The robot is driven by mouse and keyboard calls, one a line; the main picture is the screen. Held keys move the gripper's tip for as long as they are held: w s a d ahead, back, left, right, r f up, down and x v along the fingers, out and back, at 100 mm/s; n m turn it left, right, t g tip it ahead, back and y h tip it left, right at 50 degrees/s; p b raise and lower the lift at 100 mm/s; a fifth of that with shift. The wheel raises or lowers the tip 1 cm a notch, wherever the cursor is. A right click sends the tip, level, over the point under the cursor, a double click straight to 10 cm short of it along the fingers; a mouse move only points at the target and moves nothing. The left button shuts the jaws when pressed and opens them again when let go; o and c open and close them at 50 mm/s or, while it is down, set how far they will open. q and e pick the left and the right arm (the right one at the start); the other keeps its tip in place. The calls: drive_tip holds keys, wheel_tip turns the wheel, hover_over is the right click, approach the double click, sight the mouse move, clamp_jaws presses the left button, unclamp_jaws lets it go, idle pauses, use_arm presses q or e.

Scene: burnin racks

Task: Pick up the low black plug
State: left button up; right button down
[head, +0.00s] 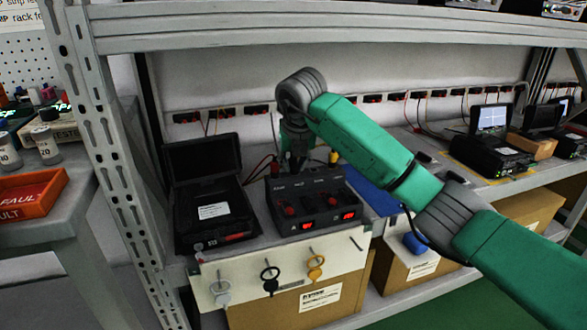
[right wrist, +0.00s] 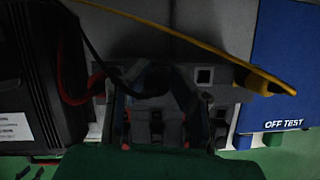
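My right gripper (head: 293,150) points down at the back of a black two-channel unit (head: 318,205) on the shelf. In the dark right wrist view, the fingers of this gripper (right wrist: 155,96) look spread apart. A black plug (right wrist: 150,82) with a black cable shows between or just beyond the fingertips; contact cannot be made out. A red cable (right wrist: 73,97) curves in on the left, and a yellow plug (right wrist: 264,83) is on the right. The yellow plug also shows in the head view (head: 333,157). My left gripper is not in view.
An open black case (head: 212,205) stands left of the unit. A blue folder (head: 372,190) lies to its right, under my arm. Key-like tags hang on a pale front panel (head: 240,270). A shelf upright (head: 110,150) stands at left, with sockets (head: 257,109) along the back.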

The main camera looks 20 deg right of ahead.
sight(296, 161)
drive_tip(key=shift+d+f, duration=0.1)
drive_tip(key=shift+d, duration=0.15)
drive_tip(key=shift+a+r+p, duration=0.1)
drive_tip(key=shift+r+p, duration=0.25)
drive_tip(key=shift+r, duration=0.15)
drive_tip(key=p+v, duration=0.1)
drive_tip(key=v, duration=0.2)
drive_tip(key=shift+w+p, duration=0.25)
drive_tip(key=shift+p, duration=0.1)
drive_tip(key=s+a+p, duration=0.2)
drive_tip(key=s+p, duration=0.2)
drive_tip(key=s, duration=1.3)
drive_tip(key=shift+s+a+f, duration=0.1)
drive_tip(key=shift+a, duration=0.05)
